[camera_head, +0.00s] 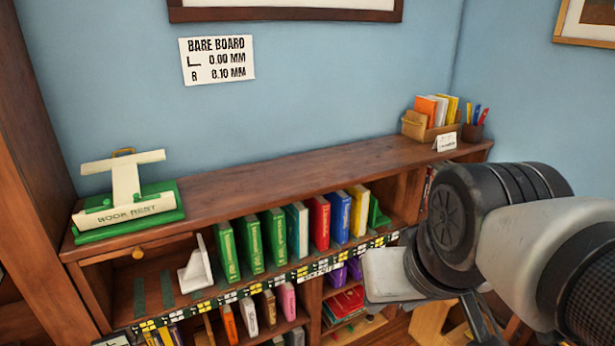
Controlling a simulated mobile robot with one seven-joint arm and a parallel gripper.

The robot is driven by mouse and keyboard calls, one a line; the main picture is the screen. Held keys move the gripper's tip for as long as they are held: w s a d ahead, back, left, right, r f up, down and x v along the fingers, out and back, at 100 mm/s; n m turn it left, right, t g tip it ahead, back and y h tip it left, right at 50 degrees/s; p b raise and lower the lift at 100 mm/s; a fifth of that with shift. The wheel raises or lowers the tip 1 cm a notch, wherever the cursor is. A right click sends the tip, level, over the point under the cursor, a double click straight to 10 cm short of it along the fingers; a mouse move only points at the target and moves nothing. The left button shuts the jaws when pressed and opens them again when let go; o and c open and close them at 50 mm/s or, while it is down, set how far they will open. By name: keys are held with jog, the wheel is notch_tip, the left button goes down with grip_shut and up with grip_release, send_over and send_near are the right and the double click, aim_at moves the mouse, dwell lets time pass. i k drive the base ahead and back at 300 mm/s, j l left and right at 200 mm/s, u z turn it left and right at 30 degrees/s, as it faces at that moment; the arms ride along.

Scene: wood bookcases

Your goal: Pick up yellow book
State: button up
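A yellow book (359,210) stands upright in the top shelf row, at the right end, between a blue book (340,216) on its left and a green bookend (378,212) on its right. Its spine faces me and looks unobstructed. Another yellow spine (452,110) shows in the small box on the bookcase top. My arm (450,215) fills the right side, in front of the shelf's right part. A dark part (475,318) hangs at its lower end. My fingertips cannot be made out clearly.
Red, teal and several green books stand left of the blue one, with a white bookend (196,265) beside them. A book rest (125,200) stands on the left of the top board. The middle of that board is bare. A pen cup (473,132) stands at the right end.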

aim_at(360, 199)
jog(key=i+l+u, duration=0.1)
jog(key=i+l, duration=0.45)
jog(key=i, duration=0.2)
jog(key=i+l+u, duration=0.1)
jog(key=i+l, duration=0.55)
jog(key=i, duration=0.1)
